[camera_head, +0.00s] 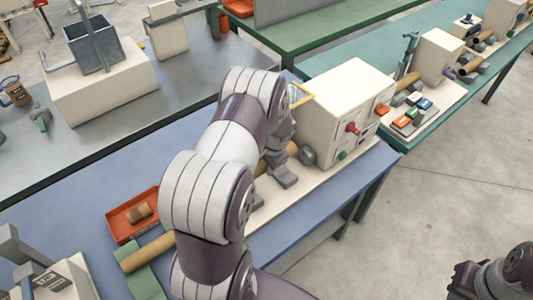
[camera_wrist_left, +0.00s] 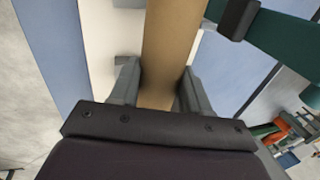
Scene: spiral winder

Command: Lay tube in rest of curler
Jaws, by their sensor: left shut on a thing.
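A brown cardboard tube (camera_wrist_left: 172,40) runs between the two grey fingers of my left gripper (camera_wrist_left: 160,80) in the left wrist view, and the gripper is shut on it. In the head view, part of the tube (camera_head: 292,148) shows beside the cream curler machine (camera_head: 345,105), near a grey round end piece (camera_head: 307,155). A grey block (camera_head: 285,177), perhaps part of the rest, stands below the tube on the cream base. My left arm hides much of the tube and the fingertips. I cannot tell whether the tube touches the rest. My right gripper (camera_head: 463,282) is at the lower right, its fingers unclear.
An orange tray (camera_head: 126,222) with short brown pieces lies on the blue table (camera_head: 75,205). Another tube (camera_head: 147,252) lies on a green support (camera_head: 148,284). A red knob (camera_head: 352,128) sticks out of the machine's front. A teal bench (camera_head: 433,125) stands behind it.

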